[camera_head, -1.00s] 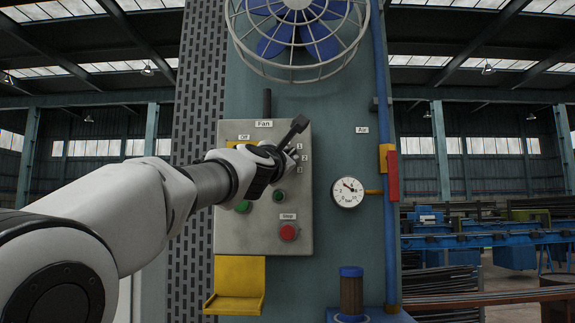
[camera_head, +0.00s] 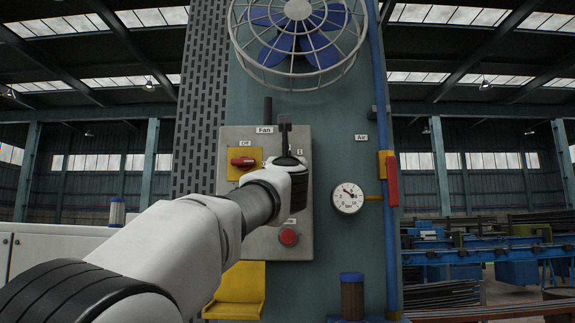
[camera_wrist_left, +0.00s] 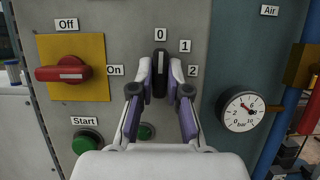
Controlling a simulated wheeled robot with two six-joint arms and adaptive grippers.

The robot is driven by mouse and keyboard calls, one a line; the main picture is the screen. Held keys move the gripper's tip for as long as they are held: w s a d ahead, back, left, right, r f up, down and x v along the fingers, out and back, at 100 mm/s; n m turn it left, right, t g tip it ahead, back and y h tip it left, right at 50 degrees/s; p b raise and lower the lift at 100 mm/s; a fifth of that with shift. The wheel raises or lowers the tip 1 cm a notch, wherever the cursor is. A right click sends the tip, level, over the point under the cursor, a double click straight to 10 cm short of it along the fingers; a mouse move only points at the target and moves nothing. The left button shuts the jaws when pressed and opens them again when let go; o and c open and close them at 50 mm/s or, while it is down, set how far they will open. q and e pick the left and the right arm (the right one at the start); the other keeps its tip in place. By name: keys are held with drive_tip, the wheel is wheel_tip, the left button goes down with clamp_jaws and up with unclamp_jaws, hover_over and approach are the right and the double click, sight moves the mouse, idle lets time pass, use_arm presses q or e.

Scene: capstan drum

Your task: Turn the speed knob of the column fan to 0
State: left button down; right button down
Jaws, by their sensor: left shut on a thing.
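The speed knob (camera_wrist_left: 160,74) is a black knob with a pale mark on its upper end, in the left wrist view. The labels 1 (camera_wrist_left: 185,46) and 2 (camera_wrist_left: 193,71) lie to the right. My left gripper (camera_wrist_left: 160,80) is shut on the knob, one finger on each side. In the head view my left gripper (camera_head: 290,168) covers the knob, under the column fan (camera_head: 298,45). My right gripper is not in view.
The grey control panel (camera_head: 230,215) also carries a red switch on a yellow plate (camera_head: 244,162) and a red button (camera_head: 288,237). A pressure gauge (camera_head: 348,198) and a blue pipe (camera_head: 385,90) are to the right. A yellow bracket (camera_head: 238,285) sits below the panel.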

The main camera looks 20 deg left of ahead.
use_arm(q)
drive_tip(key=shift+w+f, duration=0.1)
drive_tip(key=shift+f, duration=0.05)
idle(0.3)
drive_tip(key=c, duration=1.1)
unclamp_jaws()
drive_tip(key=shift+c, duration=0.2)
drive_tip(key=v, duration=0.7)
drive_tip(key=shift+d, duration=0.1)
